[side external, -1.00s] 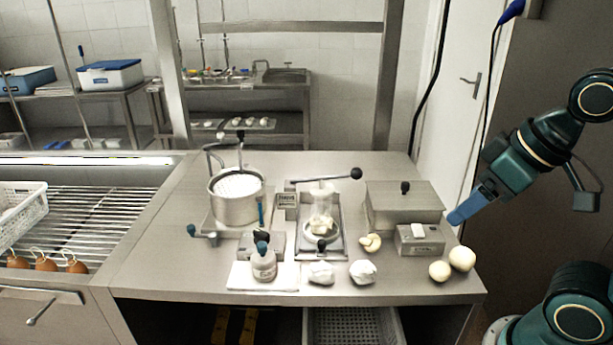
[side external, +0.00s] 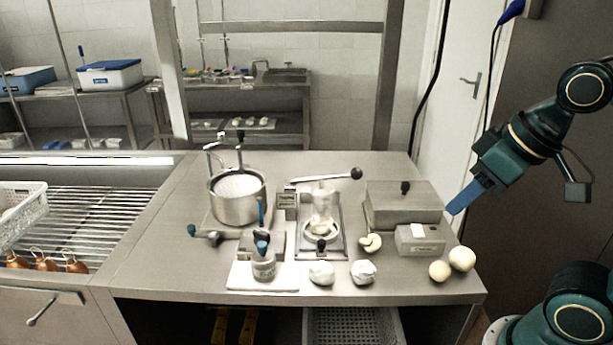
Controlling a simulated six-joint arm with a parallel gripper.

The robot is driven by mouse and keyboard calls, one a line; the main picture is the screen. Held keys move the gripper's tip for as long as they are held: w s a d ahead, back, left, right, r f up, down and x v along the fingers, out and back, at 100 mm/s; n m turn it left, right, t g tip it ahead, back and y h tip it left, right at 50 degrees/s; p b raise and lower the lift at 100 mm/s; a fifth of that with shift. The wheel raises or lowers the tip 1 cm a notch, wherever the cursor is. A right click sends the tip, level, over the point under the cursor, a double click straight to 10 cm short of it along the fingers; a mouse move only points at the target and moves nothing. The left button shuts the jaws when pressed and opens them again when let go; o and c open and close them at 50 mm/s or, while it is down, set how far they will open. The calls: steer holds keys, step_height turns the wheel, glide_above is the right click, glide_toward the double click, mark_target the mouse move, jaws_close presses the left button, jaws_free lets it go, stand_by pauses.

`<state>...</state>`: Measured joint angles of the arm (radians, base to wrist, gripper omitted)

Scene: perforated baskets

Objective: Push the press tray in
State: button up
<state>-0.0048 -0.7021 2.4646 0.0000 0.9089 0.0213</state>
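The press (side external: 325,200) stands mid-table, with a long lever ending in a black ball and a clear cylinder. Its metal tray (side external: 306,246) lies at the base, with a black knob (side external: 321,245) at the front. Pale matter sits in a round dish under the cylinder. I cannot tell how far out the tray is. My gripper (side external: 456,207), with blue fingers, hangs in the air at the right, beyond the table's right edge and well apart from the press. The fingers overlap in this view, so their opening is unclear. I see nothing held.
A lidded steel box (side external: 402,205) and a small grey device (side external: 420,239) stand between my gripper and the press. Pale balls (side external: 461,258) lie at the right front corner.

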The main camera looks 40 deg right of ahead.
steer(key=w+r+m+g, duration=0.1)
steer(key=w+g, duration=0.1)
steer(key=w, duration=0.5)
steer(key=m+g, duration=0.3)
glide_above(322, 241)
step_height(322, 241, down, 8)
steer(key=shift+r, duration=0.1)
step_height(322, 241, down, 14)
steer(key=shift+r, duration=0.1)
stand_by(0.4)
jaws_close()
